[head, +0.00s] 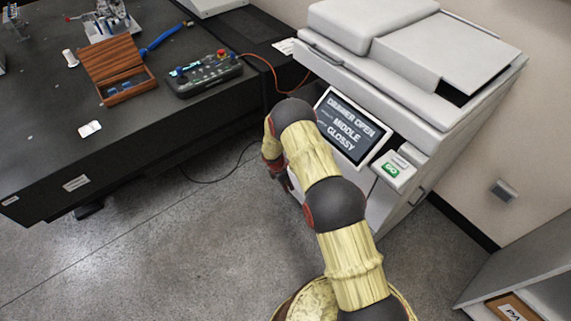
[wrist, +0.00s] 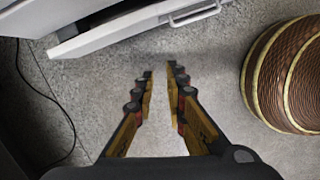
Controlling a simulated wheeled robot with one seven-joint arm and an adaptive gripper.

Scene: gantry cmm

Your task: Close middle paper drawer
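The white printer (head: 430,75) stands at the right in the head view. Its screen (head: 352,128) reads "DRAWER OPEN", "MIDDLE", "GLOSSY". In the wrist view a pale drawer front (wrist: 135,29) with a bar handle (wrist: 195,13) sticks out at the top, with a dark gap behind its left part. In the head view my arm hides most of the printer's drawer side. My gripper (wrist: 159,68) points toward the drawer front from below it in the wrist view, apart from it. Its fingers are parted by a narrow gap, with nothing between them.
A black table (head: 120,130) at the left holds a wooden box (head: 117,66), a control pendant (head: 203,74) and small items. A cable (wrist: 45,105) lies on the floor. Grey floor (head: 130,255) is clear at front left. A grey shelf unit (head: 535,285) stands at bottom right.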

